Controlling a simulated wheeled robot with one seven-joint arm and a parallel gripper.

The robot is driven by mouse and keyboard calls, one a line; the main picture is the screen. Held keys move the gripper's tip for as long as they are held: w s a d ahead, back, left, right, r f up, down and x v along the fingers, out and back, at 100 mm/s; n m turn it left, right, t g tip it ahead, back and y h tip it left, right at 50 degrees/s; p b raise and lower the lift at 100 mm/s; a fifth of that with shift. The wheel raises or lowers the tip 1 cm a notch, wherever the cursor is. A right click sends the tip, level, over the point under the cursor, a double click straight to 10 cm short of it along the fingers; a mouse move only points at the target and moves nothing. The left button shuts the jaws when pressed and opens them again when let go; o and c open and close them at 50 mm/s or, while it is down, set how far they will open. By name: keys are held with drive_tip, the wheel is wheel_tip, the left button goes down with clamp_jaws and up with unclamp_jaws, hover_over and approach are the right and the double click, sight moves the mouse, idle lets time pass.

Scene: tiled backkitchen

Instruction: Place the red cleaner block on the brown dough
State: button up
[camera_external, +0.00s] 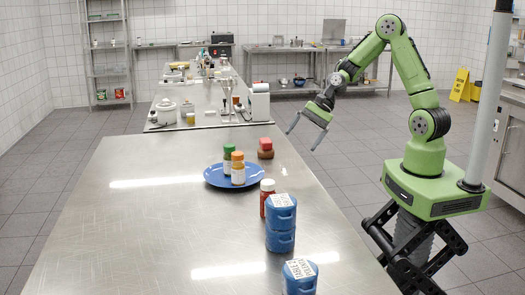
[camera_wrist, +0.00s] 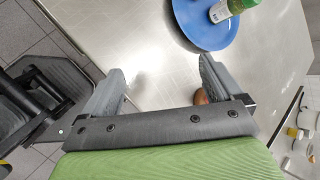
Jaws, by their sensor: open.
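The red cleaner block (camera_external: 265,143) appears to rest on top of the brown dough (camera_external: 265,155), near the table's far right edge in the external view. My gripper (camera_external: 303,138) is open and empty, to the right of this stack and apart from it, by the table's right edge. In the wrist view my gripper's (camera_wrist: 160,68) two fingers are spread with nothing between them. A small brown piece, probably the dough (camera_wrist: 202,97), shows there behind the right finger, mostly hidden. The red block cannot be made out in that view.
A blue plate (camera_external: 212,178) holds a green-capped bottle (camera_external: 229,160) and an orange-capped bottle (camera_external: 238,170). A red bottle (camera_external: 267,198) and blue canisters (camera_external: 281,228) stand nearer along the right side. The steel table's (camera_external: 130,220) left part is clear.

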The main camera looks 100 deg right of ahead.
drive_tip(key=s+a+r+n+g+h, duration=0.1)
drive_tip(key=s+a+r+n+g, duration=0.1)
drive_tip(key=s+a+r+n, duration=0.35)
drive_tip(key=s+a+r+n+g+h, duration=0.1)
drive_tip(key=s+a+r+n+h, duration=0.1)
drive_tip(key=a+r+n, duration=0.4)
drive_tip(key=s+a+r+n, duration=0.1)
drive_tip(key=s+a+n, duration=0.1)
drive_tip(key=s+n, duration=0.3)
drive_tip(key=s+a+r+n, duration=0.2)
drive_tip(key=s+a+n, duration=0.1)
drive_tip(key=s+n, duration=0.3)
drive_tip(key=shift+s+a+t, duration=0.25)
drive_tip(key=shift+s+t, duration=0.15)
drive_tip(key=shift+s, duration=0.5)
